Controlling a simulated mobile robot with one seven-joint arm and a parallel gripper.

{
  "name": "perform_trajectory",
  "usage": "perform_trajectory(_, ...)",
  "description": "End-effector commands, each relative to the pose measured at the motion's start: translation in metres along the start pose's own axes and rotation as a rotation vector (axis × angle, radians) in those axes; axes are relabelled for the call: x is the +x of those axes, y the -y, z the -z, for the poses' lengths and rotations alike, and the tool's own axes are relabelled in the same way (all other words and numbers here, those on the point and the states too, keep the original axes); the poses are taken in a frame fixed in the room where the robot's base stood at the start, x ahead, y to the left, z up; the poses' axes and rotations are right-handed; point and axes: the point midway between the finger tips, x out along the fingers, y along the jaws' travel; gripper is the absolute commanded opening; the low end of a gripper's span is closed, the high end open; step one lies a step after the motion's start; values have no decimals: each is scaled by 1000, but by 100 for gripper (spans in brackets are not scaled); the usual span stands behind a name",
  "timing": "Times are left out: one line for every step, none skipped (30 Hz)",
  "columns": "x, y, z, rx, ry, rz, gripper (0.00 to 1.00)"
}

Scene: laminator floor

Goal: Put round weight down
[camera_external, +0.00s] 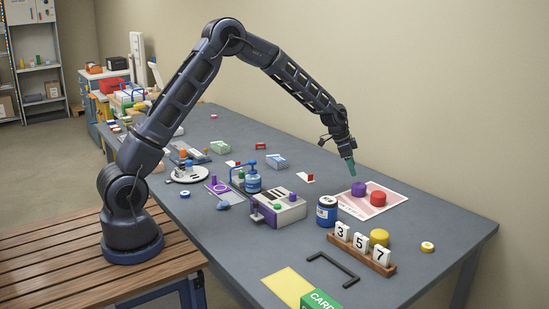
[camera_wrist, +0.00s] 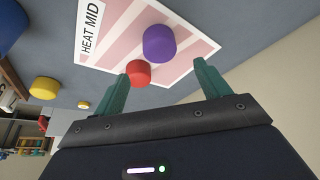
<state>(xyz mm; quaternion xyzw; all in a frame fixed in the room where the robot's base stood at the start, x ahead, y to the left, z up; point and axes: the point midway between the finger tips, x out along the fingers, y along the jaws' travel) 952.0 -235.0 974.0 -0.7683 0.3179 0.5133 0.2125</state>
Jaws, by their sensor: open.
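A round purple weight (camera_external: 358,189) and a round red weight (camera_external: 377,199) stand on a pink and white striped mat (camera_external: 396,191) near the table's far right side. In the wrist view the mat (camera_wrist: 193,33) reads HEAT MID, and the purple weight (camera_wrist: 159,43) and red weight (camera_wrist: 138,72) lie ahead of the fingers. My gripper (camera_external: 351,170) is above the mat, close over the purple weight, pointing down. In the wrist view my gripper (camera_wrist: 160,76) has its green fingers spread with nothing held between them. I cannot tell which weight the task names.
A yellow round piece (camera_external: 379,237) stands behind a wooden rack (camera_external: 362,253) with number blocks 3, 5 and 7. A dark blue jar (camera_external: 327,211) stands left of the mat. A purple and white device (camera_external: 279,209) is further left. The table's right end is mostly clear.

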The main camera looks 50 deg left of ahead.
Motion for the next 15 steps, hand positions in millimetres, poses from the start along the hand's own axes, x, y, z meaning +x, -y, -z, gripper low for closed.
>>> perform_trajectory(-7, 0, 0, 0, -1, 1, 75)
perform_trajectory(-10, 0, 0, 0, 0, 1, 75)
perform_trajectory(-13, 0, 0, 0, 0, 0, 75)
perform_trajectory(-15, 0, 0, 1, 0, 0, 75)
perform_trajectory(-17, 0, 0, 1, 0, 0, 75)
perform_trajectory(-19, 0, 0, 1, 0, 0, 75)
perform_trajectory(-22, -1, 0, 0, 0, 1, 75)
perform_trajectory(-25, -1, 0, -1, 0, 2, 75)
perform_trajectory(-30, -2, -1, -3, 1, 4, 75)
perform_trajectory(-36, -4, -1, -7, 1, 7, 75)
perform_trajectory(-43, -5, -2, -11, 2, 10, 75)
perform_trajectory(-54, -8, -4, -19, 3, 14, 75)
perform_trajectory(-63, -10, -6, -24, 4, 19, 75)
perform_trajectory(-73, -13, -8, -32, 6, 22, 75)
perform_trajectory(-88, -17, -12, -42, 9, 29, 75)
